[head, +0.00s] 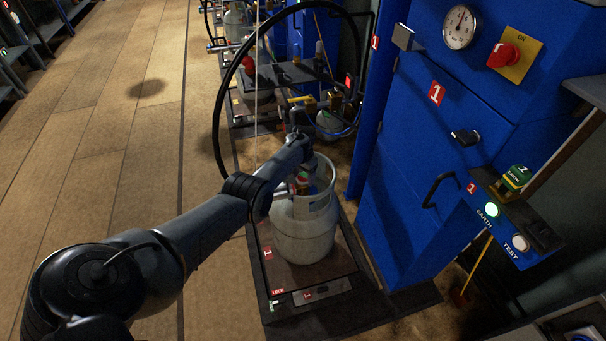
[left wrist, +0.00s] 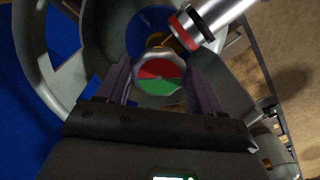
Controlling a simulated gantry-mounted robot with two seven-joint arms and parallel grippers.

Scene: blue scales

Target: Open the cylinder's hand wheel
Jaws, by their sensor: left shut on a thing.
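A pale grey gas cylinder (head: 305,235) stands upright on a low platform in the middle of the head view, with a collar around its top. Its hand wheel (left wrist: 158,70), with a red and a green half on its face, is in the middle of the left wrist view, inside the collar. My left gripper (left wrist: 160,82) reaches into the collar from above, one finger on each side of the wheel, and is shut on it. In the head view my arm partly covers the cylinder's top. My right gripper is in neither view.
A blue cabinet (head: 410,175) with a gauge (head: 460,26) and a red knob (head: 507,55) stands to the right. A large black hose (head: 219,125) loops behind my arm. A silver fitting (left wrist: 205,22) lies close to the wheel. The wooden floor (head: 140,130) at left is clear.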

